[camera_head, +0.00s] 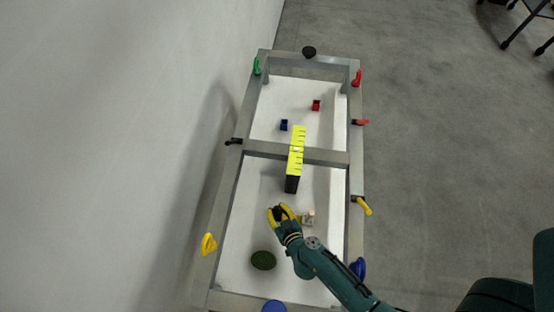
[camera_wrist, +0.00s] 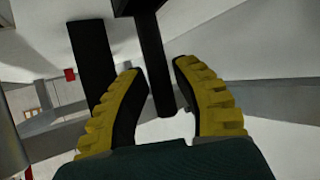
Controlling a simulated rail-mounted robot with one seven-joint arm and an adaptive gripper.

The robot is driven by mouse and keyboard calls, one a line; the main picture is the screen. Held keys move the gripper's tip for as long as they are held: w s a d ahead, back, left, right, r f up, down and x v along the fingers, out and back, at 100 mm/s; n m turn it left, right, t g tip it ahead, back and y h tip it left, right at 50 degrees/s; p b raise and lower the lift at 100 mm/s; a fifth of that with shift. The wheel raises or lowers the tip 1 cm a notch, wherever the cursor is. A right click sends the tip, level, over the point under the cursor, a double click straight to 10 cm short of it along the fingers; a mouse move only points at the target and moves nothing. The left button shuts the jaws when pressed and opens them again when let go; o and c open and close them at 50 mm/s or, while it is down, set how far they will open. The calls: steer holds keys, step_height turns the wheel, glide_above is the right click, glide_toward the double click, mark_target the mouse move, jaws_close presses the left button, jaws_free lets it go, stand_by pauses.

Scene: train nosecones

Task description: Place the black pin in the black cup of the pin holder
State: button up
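My gripper (camera_head: 279,212) is over the near white bay of the metal frame, with its yellow fingers pointing away from the arm. In the wrist view its fingers (camera_wrist: 157,68) close around a black rod, which seems to be the black pin (camera_wrist: 160,85). The rod's lower end lies between the fingers, and a wider dark part is at the top. In the head view the pin is only a dark lump between the fingertips. A black round piece (camera_head: 309,51) sits at the frame's far end. I cannot tell which piece is the pin holder's black cup.
A yellow-and-black block (camera_head: 296,152) stands across the crossbar, just beyond my gripper. Small blue (camera_head: 283,125) and red (camera_head: 316,105) pieces lie in the far bay. Coloured handles line the frame.

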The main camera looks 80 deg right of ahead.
steer(key=shift+o, duration=0.5)
steer(key=shift+r, duration=0.1)
steer(key=shift+s+a+r, duration=0.1)
steer(key=shift+a+r, duration=0.05)
steer(key=shift+a, duration=0.05)
steer(key=v, duration=1.1)
steer(key=shift+a+b, duration=0.2)
steer(key=shift+b, duration=0.1)
steer(key=shift+s+r, duration=0.1)
steer(key=shift+s, duration=0.05)
